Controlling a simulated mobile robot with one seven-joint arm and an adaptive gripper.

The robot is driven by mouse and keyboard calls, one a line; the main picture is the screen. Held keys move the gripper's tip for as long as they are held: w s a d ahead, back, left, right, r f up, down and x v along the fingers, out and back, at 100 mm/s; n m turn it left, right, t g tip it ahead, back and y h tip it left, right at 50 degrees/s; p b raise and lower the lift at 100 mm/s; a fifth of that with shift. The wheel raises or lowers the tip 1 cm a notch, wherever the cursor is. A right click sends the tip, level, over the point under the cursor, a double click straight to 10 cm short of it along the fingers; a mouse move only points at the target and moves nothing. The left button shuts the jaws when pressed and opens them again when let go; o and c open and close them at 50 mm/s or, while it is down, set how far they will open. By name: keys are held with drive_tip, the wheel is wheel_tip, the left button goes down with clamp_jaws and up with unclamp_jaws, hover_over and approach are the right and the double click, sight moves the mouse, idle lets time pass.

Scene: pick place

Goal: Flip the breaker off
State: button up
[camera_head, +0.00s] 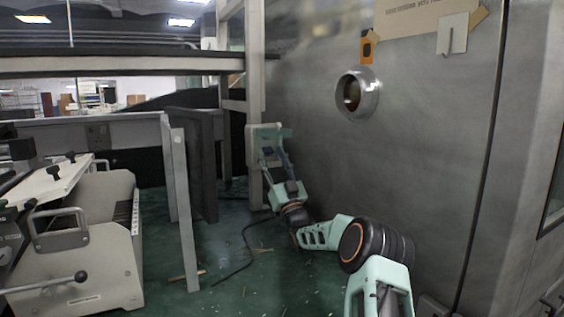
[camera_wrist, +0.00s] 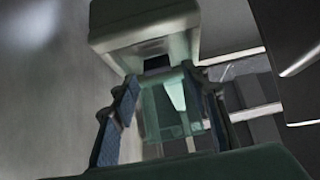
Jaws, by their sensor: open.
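A pale grey box (camera_head: 253,143), which looks like the breaker housing, is mounted by the post at the wall's left end. It also shows at the top of the wrist view (camera_wrist: 150,35), with a dark recess under its front. A see-through teal piece (camera_wrist: 168,115) shows between my fingers; whether it is the breaker's lever or something else I cannot tell. My gripper (camera_wrist: 163,82) is open, its two blue-grey fingers spread on either side of this piece, tips close to the box. In the head view my gripper (camera_head: 272,148) reaches up to the box; contact is unclear.
A large grey metal wall (camera_head: 425,150) with a round porthole (camera_head: 369,92) stands close on the right of my arm. Grey panels (camera_head: 183,210) and a pale machine with handles (camera_head: 85,255) stand at left. Green floor (camera_head: 225,275) with a dark cable lies between.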

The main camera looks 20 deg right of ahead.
drive_tip(key=s, duration=1.2)
drive_tip(key=shift+d, duration=0.25)
drive_tip(key=shift+a+f, duration=0.1)
